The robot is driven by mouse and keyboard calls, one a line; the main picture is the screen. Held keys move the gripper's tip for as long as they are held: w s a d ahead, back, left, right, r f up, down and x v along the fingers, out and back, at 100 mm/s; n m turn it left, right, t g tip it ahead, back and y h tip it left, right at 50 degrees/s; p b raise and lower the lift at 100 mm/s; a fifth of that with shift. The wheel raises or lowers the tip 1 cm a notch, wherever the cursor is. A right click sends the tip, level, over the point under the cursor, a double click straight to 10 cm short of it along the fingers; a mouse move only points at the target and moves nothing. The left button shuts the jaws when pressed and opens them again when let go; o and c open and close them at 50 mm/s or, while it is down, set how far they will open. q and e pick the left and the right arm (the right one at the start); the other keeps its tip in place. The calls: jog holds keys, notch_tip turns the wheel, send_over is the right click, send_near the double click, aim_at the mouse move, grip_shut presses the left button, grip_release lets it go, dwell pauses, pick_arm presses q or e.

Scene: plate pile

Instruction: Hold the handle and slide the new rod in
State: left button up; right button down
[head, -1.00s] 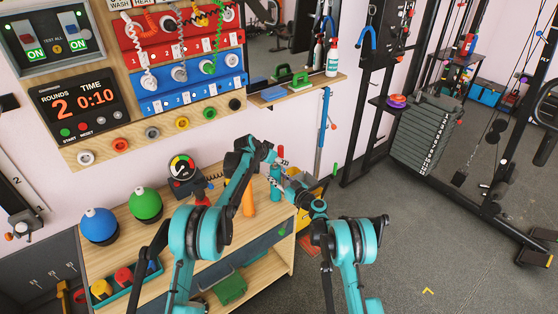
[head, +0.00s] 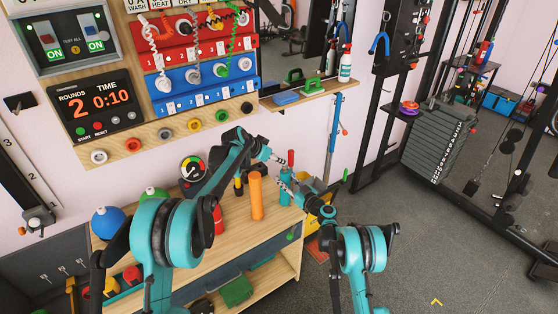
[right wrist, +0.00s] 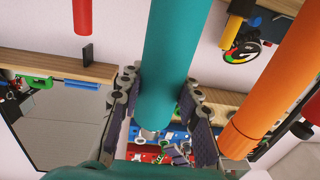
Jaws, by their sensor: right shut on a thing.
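A teal cylinder (head: 286,184), seemingly the handle, stands upright on the wooden bench. In the right wrist view it (right wrist: 170,65) runs between the two fingers of my right gripper (right wrist: 163,118), which is shut on it near its end. An orange ribbed cylinder (head: 257,195) stands to its left and also shows in the right wrist view (right wrist: 272,85). A red rod (head: 291,158) stands behind the teal cylinder, apart from it in the right wrist view (right wrist: 82,14). My left gripper (head: 268,154) is near the red rod; its fingers are too small to read.
The bench (head: 225,240) also bears a gauge (head: 193,169), a blue ball (head: 108,222) and a red cylinder (head: 218,218). A wall panel (head: 205,90) with coiled cords and a shelf (head: 310,95) are behind. Open floor (head: 420,250) lies to the right.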

dwell(0.3)
jog(key=c, duration=1)
grip_release()
